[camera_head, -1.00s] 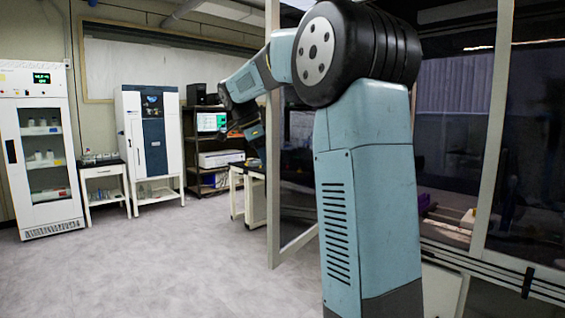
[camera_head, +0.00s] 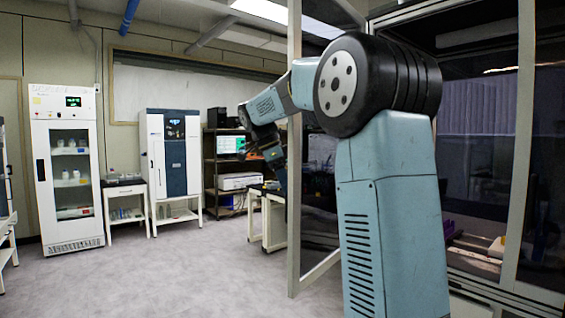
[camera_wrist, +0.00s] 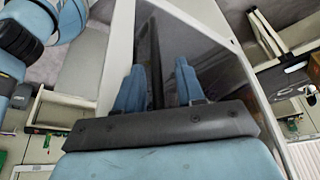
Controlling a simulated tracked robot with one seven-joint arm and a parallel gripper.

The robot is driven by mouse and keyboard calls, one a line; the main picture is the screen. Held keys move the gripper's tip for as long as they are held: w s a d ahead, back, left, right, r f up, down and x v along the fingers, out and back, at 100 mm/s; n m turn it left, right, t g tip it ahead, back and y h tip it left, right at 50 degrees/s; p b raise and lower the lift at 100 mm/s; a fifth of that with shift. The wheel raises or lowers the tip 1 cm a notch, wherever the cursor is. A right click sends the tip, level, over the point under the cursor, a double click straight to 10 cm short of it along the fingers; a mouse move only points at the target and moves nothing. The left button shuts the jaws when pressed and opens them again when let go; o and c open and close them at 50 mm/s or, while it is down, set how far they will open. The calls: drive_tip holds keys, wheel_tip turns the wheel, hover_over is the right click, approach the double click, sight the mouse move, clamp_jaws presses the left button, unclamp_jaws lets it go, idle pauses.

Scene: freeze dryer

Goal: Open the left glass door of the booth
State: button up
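The booth (camera_head: 522,150) stands at the right with dark glass. Its left glass door (camera_head: 294,230) stands swung outward, its pale frame upright left of my arm. My arm hides much of the booth front. My gripper (camera_head: 280,170) is small and dark in the head view, close to the door's outer edge. In the wrist view, the two blue fingers of my gripper (camera_wrist: 163,85) are apart, over the door's dark glass (camera_wrist: 215,65). A dark bar (camera_wrist: 156,60) runs between them, near the left finger. I cannot tell whether they touch it.
A white glass-front cabinet (camera_head: 70,165), a small white table (camera_head: 125,190) and a white-and-dark unit (camera_head: 172,155) stand along the back wall. Open grey floor (camera_head: 170,275) lies at left.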

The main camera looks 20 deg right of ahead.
drive_tip(key=v, duration=1.2)
drive_tip(key=shift+w+r, duration=0.2)
drive_tip(key=shift+r, duration=0.1)
drive_tip(key=shift+c, duration=0.2)
